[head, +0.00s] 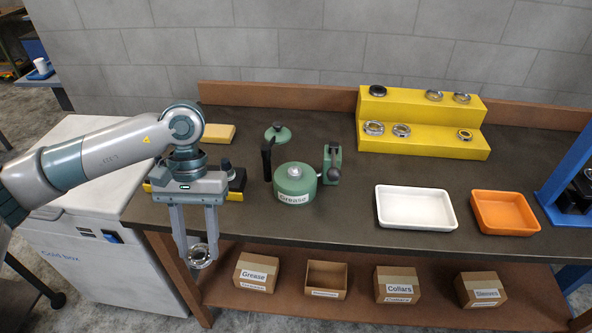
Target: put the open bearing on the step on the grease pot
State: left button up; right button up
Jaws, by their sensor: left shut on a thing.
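My left gripper (198,256) is shut on a ring-shaped metal bearing (201,262), held low in front of the table's front edge, left of the grease pot. I cannot tell whether this bearing is open or sealed. The green grease pot (295,184) stands on the table with a "Grease" label on its front and a silver-grey piece on top. The yellow two-level step (420,145) stands at the back right, with several rings and bearings on both levels. A lower-level bearing (401,130) shows an open centre. My right gripper is not in view.
A black upright handle (267,158) and a green stand (332,165) flank the pot; a green lid-like disc (278,134) lies behind. A white tray (414,225) and an orange tray (506,227) are at right. Labelled boxes (397,284) sit on the shelf below.

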aim_at(295, 171)
jog(key=i+l, duration=0.1)
jog(key=l, duration=0.4)
jog(key=i+l, duration=0.1)
jog(key=l, duration=0.85)
jog(key=i, duration=0.05)
